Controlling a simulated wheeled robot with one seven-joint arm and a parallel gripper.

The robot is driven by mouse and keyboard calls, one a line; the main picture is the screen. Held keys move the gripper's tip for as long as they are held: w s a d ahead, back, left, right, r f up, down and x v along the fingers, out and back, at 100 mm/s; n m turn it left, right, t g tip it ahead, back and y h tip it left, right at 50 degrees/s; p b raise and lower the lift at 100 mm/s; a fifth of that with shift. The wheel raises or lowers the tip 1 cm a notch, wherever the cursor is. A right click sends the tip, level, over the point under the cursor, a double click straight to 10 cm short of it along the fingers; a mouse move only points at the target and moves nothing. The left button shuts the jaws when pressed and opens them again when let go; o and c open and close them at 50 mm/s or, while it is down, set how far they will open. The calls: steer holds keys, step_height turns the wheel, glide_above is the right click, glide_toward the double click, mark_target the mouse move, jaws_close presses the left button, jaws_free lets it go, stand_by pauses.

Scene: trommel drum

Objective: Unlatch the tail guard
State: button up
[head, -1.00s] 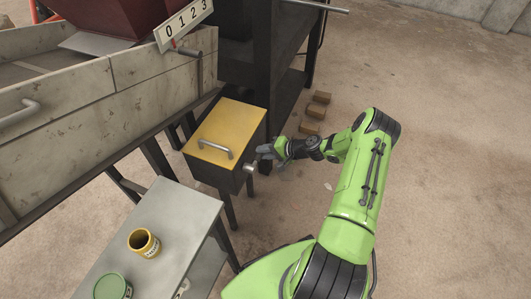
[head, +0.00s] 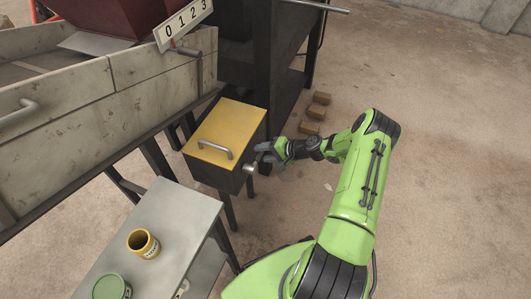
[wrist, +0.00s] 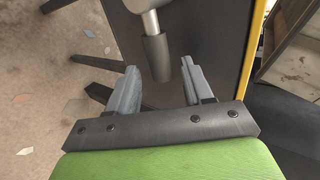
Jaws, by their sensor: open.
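A box with a yellow top (head: 229,130) and dark sides, likely the tail guard, stands at the end of the trough. A short silver knob or lever (head: 250,167) sticks out of its dark front. In the wrist view the lever has a pale metal shaft and a dark grip (wrist: 157,58). My gripper (head: 264,156) is just right of the lever in the head view. In the wrist view my gripper (wrist: 159,72) is open, with the grip's end between its fingertips and a gap visible on both sides. The fingers partly hide the lever's surroundings.
A grey table (head: 178,207) at front left bears a yellow cup (head: 143,244) and a green tin (head: 112,287). A grey bar handle (head: 214,149) is on the yellow top. Dark frame legs stand behind; several brown blocks (head: 310,128) lie on the floor. Floor at right is clear.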

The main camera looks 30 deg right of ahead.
steer(key=p+v, duration=0.3)
steer(key=v, duration=1.2)
steer(key=shift+s+d+r+p, duration=0.2)
steer(key=shift+d+p, duration=0.1)
steer(key=shift+p, duration=0.05)
steer(key=s+a+r+n+g+h+p, duration=0.25)
steer(key=a+r, duration=0.25)
steer(key=r, duration=0.4)
steer(key=s+a+r+n+g+h+p, duration=0.1)
steer(key=a+r+n, duration=0.25)
steer(key=r, duration=0.55)
steer(key=s+a+r+n+g+h+p, duration=0.1)
steer(key=a+r+n+g+h+p, duration=0.1)
steer(key=a+r, duration=0.6)
steer(key=s+a+r+n+t+h+p, duration=0.1)
steer(key=s+a+r+t+h+p, duration=0.1)
steer(key=s+r, duration=1.2)
steer(key=shift+s+a+n+t+p, duration=0.4)
steer(key=shift+s+a+p, duration=0.45)
steer(key=shift+s, duration=0.4)
steer(key=shift+d, duration=0.1)
steer(key=shift+c, duration=0.3)
